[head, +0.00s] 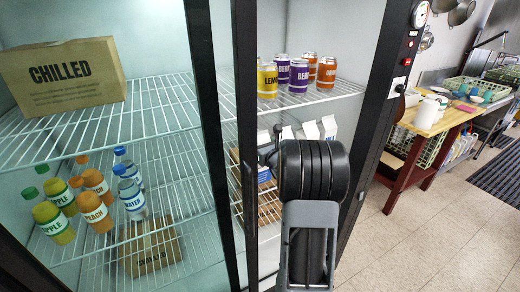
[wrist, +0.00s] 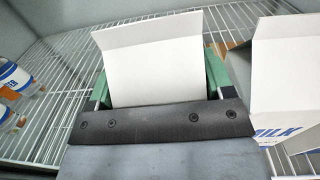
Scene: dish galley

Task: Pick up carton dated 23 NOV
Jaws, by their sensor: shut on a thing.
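In the wrist view my gripper (wrist: 158,100) is shut on a white carton (wrist: 155,65), with a green-edged finger on each side of it. Only a plain white face and the folded top of this carton show; no date can be read. A second white carton (wrist: 285,80) with blue MILK lettering stands close on the right. In the head view several white milk cartons (head: 328,127) show on the fridge's middle shelf, partly hidden behind my arm. My gripper is hidden there by my own arm.
Cans (head: 298,76) stand on the upper shelf (head: 345,90) above the cartons. The black door post (head: 385,110) is close on the right. Bottles (head: 95,200) and a CHILLED box (head: 62,75) are in the left bay. In the wrist view, bottles (wrist: 18,85) stand at the left.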

